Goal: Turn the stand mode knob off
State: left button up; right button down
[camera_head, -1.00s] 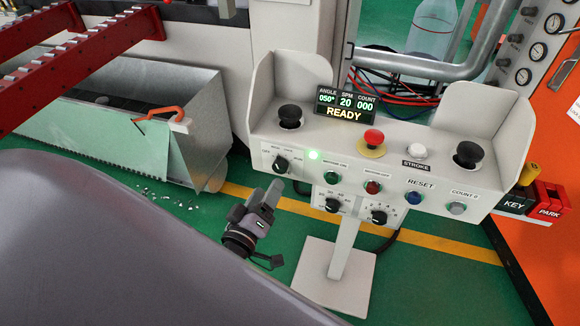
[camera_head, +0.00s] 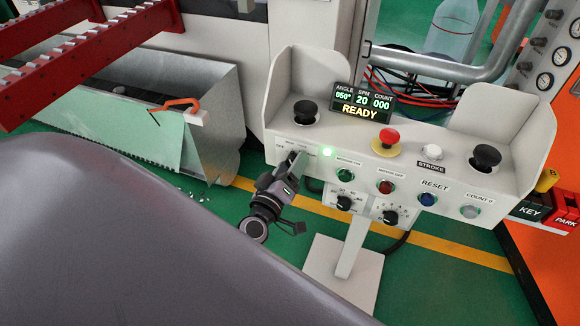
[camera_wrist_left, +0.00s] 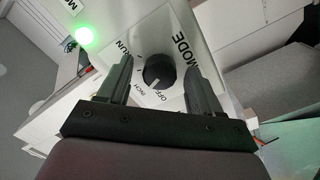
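The mode knob (camera_wrist_left: 159,70) is a round black dial with a white pointer mark on a white plate labelled MODE, OFF, INCH and RUN. It sits at the left of the control stand's front (camera_head: 330,129). My left gripper (camera_head: 296,160) is up at the panel and covers most of the knob in the head view. In the left wrist view its two fingers (camera_wrist_left: 158,55) are open, one on each side of the knob, with a visible gap to each. The pointer lies near the OFF and INCH lettering; I cannot tell which it marks. My right gripper is out of view.
A lit green lamp (camera_head: 327,152) is just right of the knob. Green (camera_head: 344,175) and red (camera_head: 386,187) buttons and two more black dials are nearby. A red mushroom button (camera_head: 388,137) and black buttons are on top. A metal bin (camera_head: 215,120) stands left.

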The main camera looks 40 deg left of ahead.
pick_arm(q)
jog(key=c, duration=0.9)
jog(key=shift+c, duration=0.2)
jog(key=n+b, duration=0.1)
jog(key=n, duration=0.6)
jog(key=shift+f+n, duration=0.1)
jog(key=shift+n, duration=0.3)
jog(key=shift+n+b, duration=0.3)
jog(key=o, duration=1.1)
jog(key=shift+c, duration=0.2)
jog(key=shift+s, duration=0.1)
